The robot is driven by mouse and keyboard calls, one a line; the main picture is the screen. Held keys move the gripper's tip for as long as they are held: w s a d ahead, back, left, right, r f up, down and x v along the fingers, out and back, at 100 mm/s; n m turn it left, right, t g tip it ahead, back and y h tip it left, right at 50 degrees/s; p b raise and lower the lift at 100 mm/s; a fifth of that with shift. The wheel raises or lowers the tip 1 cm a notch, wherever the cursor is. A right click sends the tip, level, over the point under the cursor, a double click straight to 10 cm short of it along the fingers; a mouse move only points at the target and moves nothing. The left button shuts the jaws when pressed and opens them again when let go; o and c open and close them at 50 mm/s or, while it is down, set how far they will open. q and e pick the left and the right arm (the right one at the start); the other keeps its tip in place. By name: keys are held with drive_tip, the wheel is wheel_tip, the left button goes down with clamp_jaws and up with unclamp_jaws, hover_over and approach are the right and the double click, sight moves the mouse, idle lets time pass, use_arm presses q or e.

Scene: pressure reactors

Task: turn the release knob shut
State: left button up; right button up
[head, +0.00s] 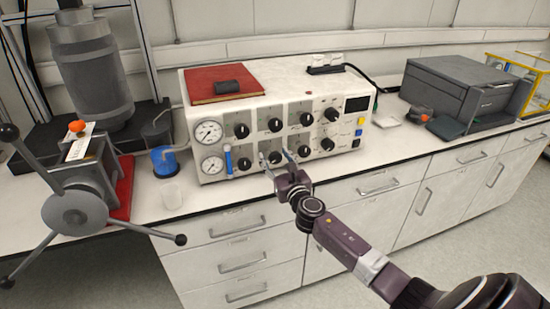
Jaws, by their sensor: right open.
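The white control box (290,77) stands on the counter, its front facing me. Its front panel carries several black knobs, and their labels are too small to read, so I cannot tell which is the release knob. My right gripper (276,159) is open at the lower row of the panel. Its two fingers are on either side of a lower-middle black knob (275,157), which shows between the fingertips. Whether the fingers touch it I cannot tell. My left gripper is not in view.
Two round gauges (208,132) sit at the panel's left. A spoked handwheel (75,212) juts out at the left, near a blue-filled container (163,162) and a clear cup (171,193). A dark grey machine (462,92) stands at the right. Drawers (240,262) lie below the counter.

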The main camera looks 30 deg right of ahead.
drive_tip(key=shift+c, duration=0.2)
drive_tip(key=c, duration=1.2)
drive_tip(key=shift+o, duration=0.2)
